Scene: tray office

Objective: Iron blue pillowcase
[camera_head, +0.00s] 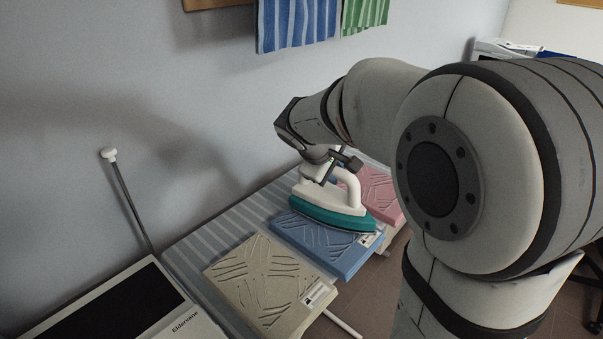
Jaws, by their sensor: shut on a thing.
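The blue pillowcase (325,251) lies folded on the striped ironing board, with crease lines on its visible top and a small label at its right edge. The iron (330,213), white with a teal base, is over the back part of the blue pillowcase. I cannot tell whether its sole touches the cloth. My gripper (335,167) is shut on the iron's handle from above. The iron hides the back part of the pillowcase.
A creased beige pillowcase (266,287) lies nearer on the board (215,236), and a pink one (378,190) lies beyond the blue. A device marked Eldervane (165,325) stands at lower left. Blue (298,22) and green (363,14) striped cloths hang on the wall.

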